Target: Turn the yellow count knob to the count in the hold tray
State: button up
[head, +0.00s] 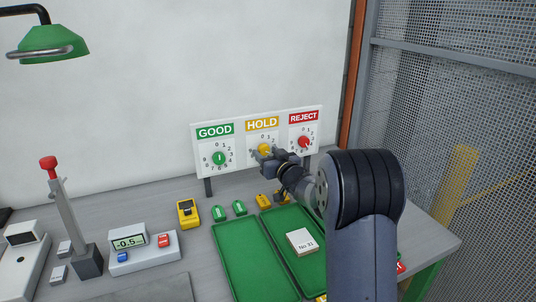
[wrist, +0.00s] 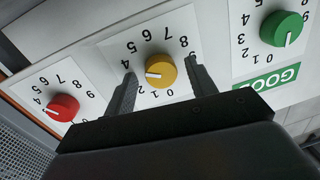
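The yellow count knob (head: 264,149) sits on the HOLD dial of the white board (head: 230,127). In the wrist view the yellow knob (wrist: 163,83) has its white mark pointing left, between the 2 and 4; the digit there is hidden by a finger. My gripper (wrist: 161,86) is open, one finger on each side of the knob, with gaps visible. It also shows at the board in the head view (head: 267,155). A green tray (head: 283,228) on the right holds a white block (head: 301,241) marked "No 21"; my arm hides part of that tray.
A green knob (head: 219,158) and a red knob (head: 304,142) flank the yellow one. Another green tray (head: 236,250) looks empty. Small green and yellow pieces (head: 263,201) lie below the board. A scale (head: 143,250) and a lever (head: 66,215) stand left.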

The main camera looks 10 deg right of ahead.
jog(key=c, duration=0.9)
jog(key=n+b, duration=0.3)
jog(key=n, duration=0.1)
jog(key=shift+n, duration=0.4)
jog(key=n+b, duration=0.2)
jog(key=n, duration=0.2)
jog(key=shift+g+h, duration=0.3)
jog(key=shift+h, duration=0.1)
jog(key=n+b, duration=0.2)
jog(key=n, duration=0.2)
jog(key=shift+h+b, duration=0.3)
jog(key=shift+b, duration=0.05)
jog(key=shift+a+r+n+h+b, duration=0.1)
jog(key=shift+n+h+b, duration=0.2)
jog(key=shift+n+b, duration=1.15)
jog(key=shift+n+p, duration=0.45)
jog(key=shift+n, duration=0.1)
